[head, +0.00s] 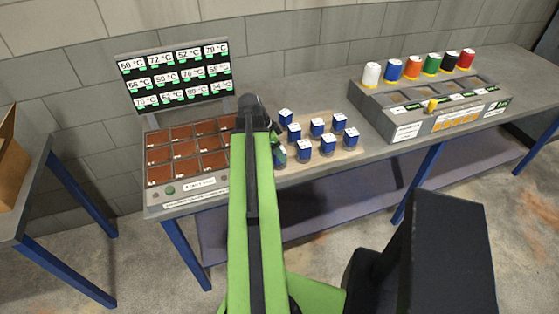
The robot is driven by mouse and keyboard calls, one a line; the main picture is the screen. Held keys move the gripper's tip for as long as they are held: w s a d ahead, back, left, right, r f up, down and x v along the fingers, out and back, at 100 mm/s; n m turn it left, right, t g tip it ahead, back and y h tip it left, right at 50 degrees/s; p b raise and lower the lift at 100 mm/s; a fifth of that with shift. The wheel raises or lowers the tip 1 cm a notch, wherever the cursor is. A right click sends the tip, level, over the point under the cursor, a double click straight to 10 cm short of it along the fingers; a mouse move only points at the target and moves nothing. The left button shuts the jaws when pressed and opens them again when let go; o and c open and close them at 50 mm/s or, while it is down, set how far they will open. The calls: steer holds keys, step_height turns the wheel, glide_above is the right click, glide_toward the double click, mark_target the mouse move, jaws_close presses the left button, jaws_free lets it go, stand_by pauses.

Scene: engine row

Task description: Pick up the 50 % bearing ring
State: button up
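I cannot make out any bearing ring marked 50 % in the head view. Several small blue blocks with white tops (327,143) stand on a light mat (357,154) on the grey bench, right of my arm. Any marks on their tops are too small to read. My green arm reaches up the middle of the picture, over the bench. My gripper (279,151) is at its far end, close to the left side of the blocks. The arm hides most of it, and its fingers are not clear. I cannot tell whether it holds anything.
A tray of brown compartments (157,138) with a temperature board (175,77) is left of my arm. A grey stepped unit (400,117) on the right carries several coloured cylinders (412,69). Another table (38,190) stands at far left. Bare floor lies in front.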

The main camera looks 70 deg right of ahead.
jaws_close()
steer(key=shift+r, duration=0.1)
stand_by(0.3)
